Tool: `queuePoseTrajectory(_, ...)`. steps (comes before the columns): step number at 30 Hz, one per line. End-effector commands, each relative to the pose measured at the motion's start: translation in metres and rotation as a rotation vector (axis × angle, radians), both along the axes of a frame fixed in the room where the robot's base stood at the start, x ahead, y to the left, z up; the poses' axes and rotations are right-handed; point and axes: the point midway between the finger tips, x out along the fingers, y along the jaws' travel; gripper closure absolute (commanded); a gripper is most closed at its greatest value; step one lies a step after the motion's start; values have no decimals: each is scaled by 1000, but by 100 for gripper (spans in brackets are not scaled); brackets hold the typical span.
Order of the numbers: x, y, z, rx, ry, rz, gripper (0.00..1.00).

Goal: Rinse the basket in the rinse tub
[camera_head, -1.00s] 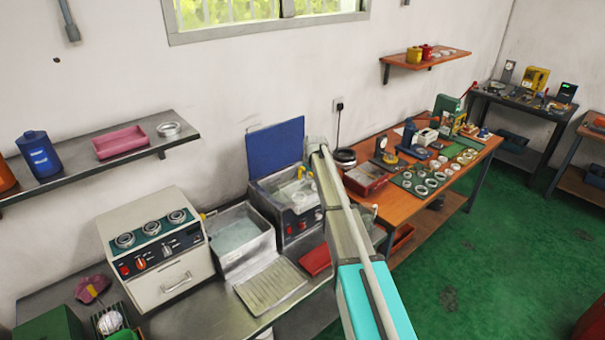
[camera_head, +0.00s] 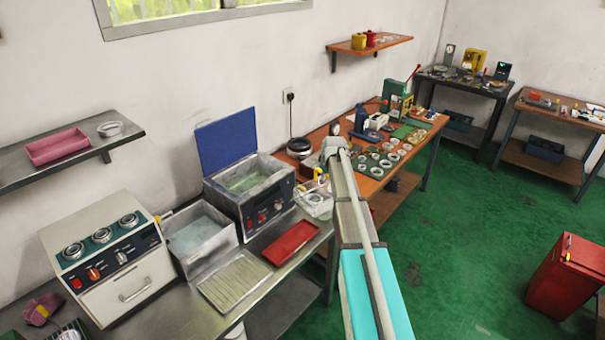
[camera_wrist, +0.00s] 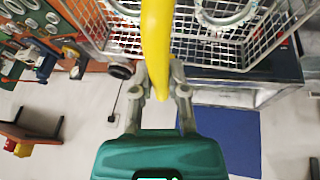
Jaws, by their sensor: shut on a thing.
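My gripper (camera_wrist: 158,78) is shut on the yellow handle (camera_wrist: 157,35) of a wire basket (camera_wrist: 228,50) in the wrist view. Metal rings (camera_wrist: 225,12) show inside the basket. In the head view the basket (camera_head: 316,206) hangs at the right side of the cleaner, near the counter's right end, with my arm partly in front of it. The rinse tub (camera_head: 197,236) is an open steel tub with pale water, left of the basket and apart from it.
The cleaner (camera_head: 262,211) has its blue lid (camera_head: 226,140) raised and stands between tub and basket. A ribbed drain tray (camera_head: 234,281) and a red tray (camera_head: 291,243) lie in front. A white machine (camera_head: 105,262) stands left of the tub. The orange bench (camera_head: 377,181) is cluttered.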

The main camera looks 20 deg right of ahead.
Motion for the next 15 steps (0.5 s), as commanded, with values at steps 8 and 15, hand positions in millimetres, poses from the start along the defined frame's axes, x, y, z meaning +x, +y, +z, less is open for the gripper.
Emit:
queuePoseTrajectory(8,-56,-72,-14,-1,-1,-77,100)
queuePoseTrajectory(15,-105,-126,-24,-1,-1,-141,100)
